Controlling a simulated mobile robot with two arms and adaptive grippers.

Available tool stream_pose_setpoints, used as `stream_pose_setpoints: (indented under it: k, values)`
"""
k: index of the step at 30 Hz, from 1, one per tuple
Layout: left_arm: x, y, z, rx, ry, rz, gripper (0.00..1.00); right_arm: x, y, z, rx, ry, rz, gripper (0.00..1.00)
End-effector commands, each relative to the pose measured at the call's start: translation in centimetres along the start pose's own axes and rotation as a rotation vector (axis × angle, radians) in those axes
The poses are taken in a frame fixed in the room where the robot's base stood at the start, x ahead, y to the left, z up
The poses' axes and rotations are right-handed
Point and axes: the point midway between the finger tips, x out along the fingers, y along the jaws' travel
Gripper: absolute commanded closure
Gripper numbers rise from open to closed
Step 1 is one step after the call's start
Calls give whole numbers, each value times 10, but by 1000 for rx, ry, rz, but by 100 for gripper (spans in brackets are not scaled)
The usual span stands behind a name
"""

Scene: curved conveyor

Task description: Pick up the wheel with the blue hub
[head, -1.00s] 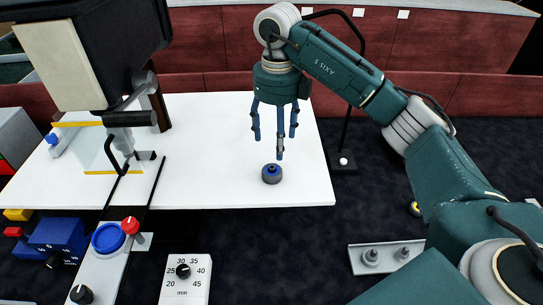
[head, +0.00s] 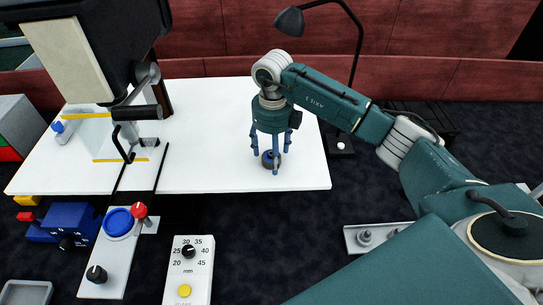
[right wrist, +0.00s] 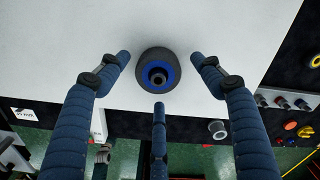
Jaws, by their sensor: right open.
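The wheel with the blue hub (head: 267,160) lies flat on the white table near its front right edge. In the right wrist view the wheel (right wrist: 145,75) shows a dark tyre with a blue ring around a dark centre. My right gripper (head: 270,158) is lowered over the wheel with its blue fingers spread around it. In the right wrist view the fingers of the right gripper (right wrist: 160,78) are open on either side of the wheel, with gaps between them and the tyre. My left gripper does not show clearly in the head view.
The white table (head: 215,125) is bare around the wheel. A dark lamp (head: 290,21) stands behind the right arm.

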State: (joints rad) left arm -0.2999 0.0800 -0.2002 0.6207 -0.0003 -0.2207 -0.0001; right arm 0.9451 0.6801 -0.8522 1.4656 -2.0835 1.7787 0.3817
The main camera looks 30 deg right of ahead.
Motion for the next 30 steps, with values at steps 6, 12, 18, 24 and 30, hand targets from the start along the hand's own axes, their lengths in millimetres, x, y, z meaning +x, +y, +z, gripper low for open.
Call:
stream_pose_setpoints:
  k: [6,12,18,24,30]
  values:
    - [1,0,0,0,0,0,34,0,0,0,0,0,0,48]
    - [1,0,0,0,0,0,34,0,0,0,0,1,0,83]
    - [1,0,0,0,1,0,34,0,0,0,0,0,0,83]
    - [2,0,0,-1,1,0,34,-2,0,0,0,-1,0,83]
    - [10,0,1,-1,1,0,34,-19,-1,2,0,-4,0,83]
